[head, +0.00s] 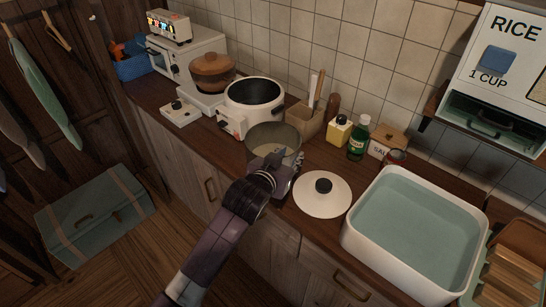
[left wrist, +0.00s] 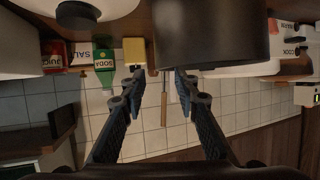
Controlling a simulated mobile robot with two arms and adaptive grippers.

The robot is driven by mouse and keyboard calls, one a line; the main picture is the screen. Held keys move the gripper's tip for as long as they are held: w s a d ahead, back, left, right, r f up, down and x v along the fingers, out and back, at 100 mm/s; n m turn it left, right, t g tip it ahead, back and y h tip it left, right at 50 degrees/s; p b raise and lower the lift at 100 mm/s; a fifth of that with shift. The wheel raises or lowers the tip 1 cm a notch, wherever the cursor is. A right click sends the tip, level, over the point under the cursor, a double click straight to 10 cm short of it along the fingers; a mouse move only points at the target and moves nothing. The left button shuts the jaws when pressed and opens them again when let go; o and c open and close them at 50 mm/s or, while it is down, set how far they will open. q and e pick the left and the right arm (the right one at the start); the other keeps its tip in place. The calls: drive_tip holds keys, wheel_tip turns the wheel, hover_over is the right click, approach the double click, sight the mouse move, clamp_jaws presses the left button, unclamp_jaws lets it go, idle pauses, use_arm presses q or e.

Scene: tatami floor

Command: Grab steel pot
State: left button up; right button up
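The steel pot (head: 262,134) stands upright on the wooden counter in the head view, between the white rice cooker and a white lid. In the left wrist view, which is upside down, the pot (left wrist: 212,35) is a large dark cylinder at the top centre. My left gripper (head: 284,165) is at the pot's near right side and hides part of its wall. In the wrist view its two fingers (left wrist: 158,75) are apart, with the pot's edge close to their tips; I cannot tell whether they touch it. My right gripper is not in view.
The white lid (head: 322,197) lies right of the pot, and a white basin of water (head: 372,248) stands further right. The rice cooker (head: 233,125) is close on the left. Behind are a utensil box (head: 305,121), a yellow bottle (head: 339,131) and a green bottle (head: 358,139).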

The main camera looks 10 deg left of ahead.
use_arm(q)
drive_tip(key=shift+p+x, duration=0.6)
drive_tip(key=shift+x, duration=3.55)
drive_tip(key=shift+a+f, duration=0.1)
drive_tip(key=shift+f, duration=0.05)
drive_tip(key=shift+c, duration=0.3)
clamp_jaws()
drive_tip(key=shift+r, duration=0.2)
